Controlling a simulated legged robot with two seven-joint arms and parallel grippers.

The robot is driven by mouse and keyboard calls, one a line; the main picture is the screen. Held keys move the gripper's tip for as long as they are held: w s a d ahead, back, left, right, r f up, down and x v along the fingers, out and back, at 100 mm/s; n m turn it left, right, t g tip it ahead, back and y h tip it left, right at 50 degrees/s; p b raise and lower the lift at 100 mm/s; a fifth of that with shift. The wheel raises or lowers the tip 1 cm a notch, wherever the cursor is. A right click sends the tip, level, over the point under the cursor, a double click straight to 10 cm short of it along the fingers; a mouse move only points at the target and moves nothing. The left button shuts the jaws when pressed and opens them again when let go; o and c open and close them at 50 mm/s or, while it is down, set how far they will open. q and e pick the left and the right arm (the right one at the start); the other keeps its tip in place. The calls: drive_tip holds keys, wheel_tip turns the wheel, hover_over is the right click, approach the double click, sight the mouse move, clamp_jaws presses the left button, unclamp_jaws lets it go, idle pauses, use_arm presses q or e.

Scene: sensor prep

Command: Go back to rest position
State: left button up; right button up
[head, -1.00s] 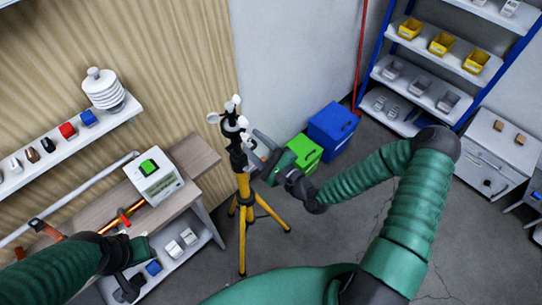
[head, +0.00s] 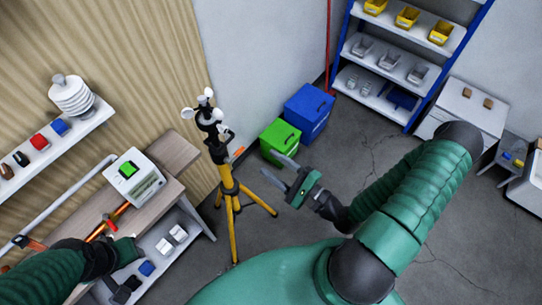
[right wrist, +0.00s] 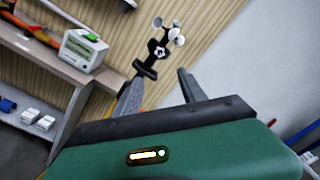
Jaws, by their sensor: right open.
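My right gripper (head: 281,174) is open and empty in the middle of the head view, to the right of the yellow tripod (head: 231,210) and apart from it. The sensor head with white cups (head: 207,116) stands upright on top of the tripod. In the right wrist view, the white cups (right wrist: 172,33) show beyond my open fingers (right wrist: 158,88), with nothing between the fingers. My left gripper (head: 122,290) is low at the left of the head view, by the workbench. It is dark and partly covered by my arm, so its jaws are unclear.
A white device with a green button (head: 140,178) sits on the wooden bench (head: 168,155). A green bin (head: 281,138) and a blue bin (head: 308,112) stand behind my right gripper. A shelf with yellow bins (head: 407,18) is at the back right.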

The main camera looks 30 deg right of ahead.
drive_tip(key=d+f+n+g+h+b, duration=0.4)
drive_tip(key=f+n+g+h+b, duration=0.2)
drive_tip(key=f+n+g+b, duration=0.85)
drive_tip(key=s+a+r+n+p, duration=0.2)
drive_tip(key=s+a+r+n, duration=0.2)
drive_tip(key=a+n, duration=0.3)
drive_tip(key=shift+s+a+n, duration=0.15)
drive_tip(key=shift+a+n, duration=0.2)
drive_tip(key=shift+a, duration=0.25)
